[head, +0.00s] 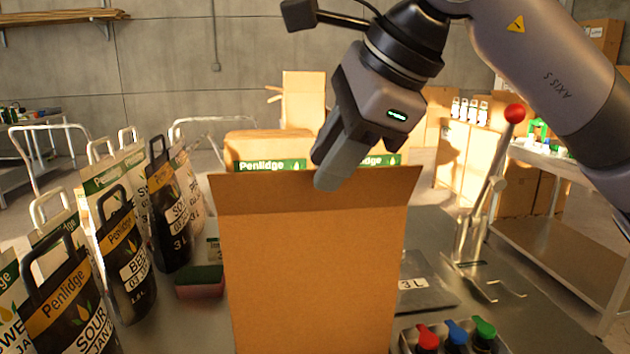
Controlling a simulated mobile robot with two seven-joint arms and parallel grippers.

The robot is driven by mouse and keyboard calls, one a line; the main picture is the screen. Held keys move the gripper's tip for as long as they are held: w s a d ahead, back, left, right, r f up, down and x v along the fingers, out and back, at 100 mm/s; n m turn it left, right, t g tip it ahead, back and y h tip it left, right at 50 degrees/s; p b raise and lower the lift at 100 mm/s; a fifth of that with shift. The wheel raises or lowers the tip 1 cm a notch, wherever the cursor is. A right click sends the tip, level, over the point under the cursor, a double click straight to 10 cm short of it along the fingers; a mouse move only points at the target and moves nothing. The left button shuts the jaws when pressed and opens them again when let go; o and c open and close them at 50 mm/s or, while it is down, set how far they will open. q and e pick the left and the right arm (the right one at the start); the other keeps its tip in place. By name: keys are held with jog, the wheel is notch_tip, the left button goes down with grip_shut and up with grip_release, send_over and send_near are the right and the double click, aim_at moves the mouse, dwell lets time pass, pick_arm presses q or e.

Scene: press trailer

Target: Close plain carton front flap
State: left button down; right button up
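The plain brown carton (310,275) stands on the metal table in front of me. Its front flap (260,192) stands upright along the front wall, with a crease below it. The flap hides most of the carton's inside. My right gripper (335,180) reaches down from the upper right, with its fingers together, seemingly empty. Its tips overlap the flap's top edge, near the middle; I cannot tell whether they touch it. Green "Penlidge" bands (270,165) show just above the flap on both sides of the gripper. My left gripper is out of view.
Several Penlidge bags (120,255) with handles stand at the left. A red-and-green block (200,282) lies beside the carton. At the right are a lever with a red knob (514,113), a dark flat packet (425,285) and a tray of colored-cap bottles (455,337).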

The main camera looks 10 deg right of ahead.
jog(key=shift+x, duration=2.35)
grip_shut()
jog(key=shift+r+p, duration=0.1)
jog(key=shift+p, duration=0.2)
